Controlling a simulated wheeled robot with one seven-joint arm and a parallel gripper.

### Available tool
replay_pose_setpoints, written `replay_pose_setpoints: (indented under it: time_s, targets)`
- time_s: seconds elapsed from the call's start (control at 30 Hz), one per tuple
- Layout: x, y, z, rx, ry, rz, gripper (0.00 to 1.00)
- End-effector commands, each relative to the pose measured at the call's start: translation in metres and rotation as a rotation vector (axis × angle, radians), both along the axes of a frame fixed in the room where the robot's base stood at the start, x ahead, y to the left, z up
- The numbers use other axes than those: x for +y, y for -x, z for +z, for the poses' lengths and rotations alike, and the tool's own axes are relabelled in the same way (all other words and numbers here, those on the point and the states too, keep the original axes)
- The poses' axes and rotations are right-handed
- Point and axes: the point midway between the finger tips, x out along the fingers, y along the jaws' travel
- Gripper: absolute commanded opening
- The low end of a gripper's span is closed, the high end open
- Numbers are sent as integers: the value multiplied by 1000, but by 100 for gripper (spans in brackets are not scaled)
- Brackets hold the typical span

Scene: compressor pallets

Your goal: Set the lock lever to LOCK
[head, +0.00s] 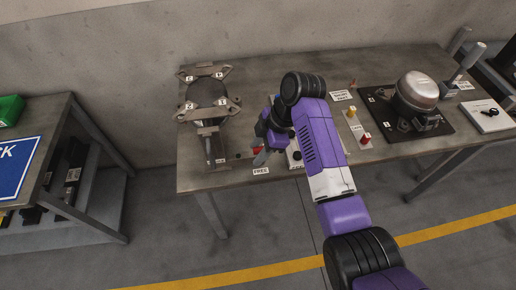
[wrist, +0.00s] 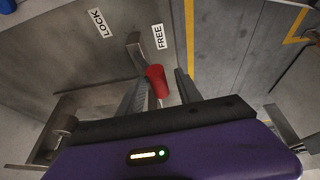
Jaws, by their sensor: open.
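The lock lever has a red grip (wrist: 157,80) on a bent metal arm (wrist: 136,48). In the wrist view its arm is nearer the FREE label (wrist: 158,37) than the LOCK label (wrist: 100,22). My gripper (wrist: 162,92) is open, with one finger on each side of the red grip; I cannot tell whether either finger touches it. In the head view my gripper (head: 262,157) is low over the table's front edge, and only a bit of the red grip (head: 256,150) shows beside it. The FREE label (head: 261,171) is on the front edge.
A clamp fixture (head: 208,97) stands on the table left of my gripper. Floor in front is clear.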

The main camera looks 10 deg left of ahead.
Motion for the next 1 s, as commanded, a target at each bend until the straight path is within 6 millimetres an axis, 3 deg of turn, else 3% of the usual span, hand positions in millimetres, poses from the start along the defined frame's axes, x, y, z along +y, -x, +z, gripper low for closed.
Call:
replay_pose_setpoints:
  time_s: [0.1, 0.3, 1.0]
  targets:
    - [0, 0, 0, 0, 0, 0, 40]
    - [0, 0, 0, 0, 0, -1, 0]
    - [-2, 1, -1, 5, 3, -3, 0]
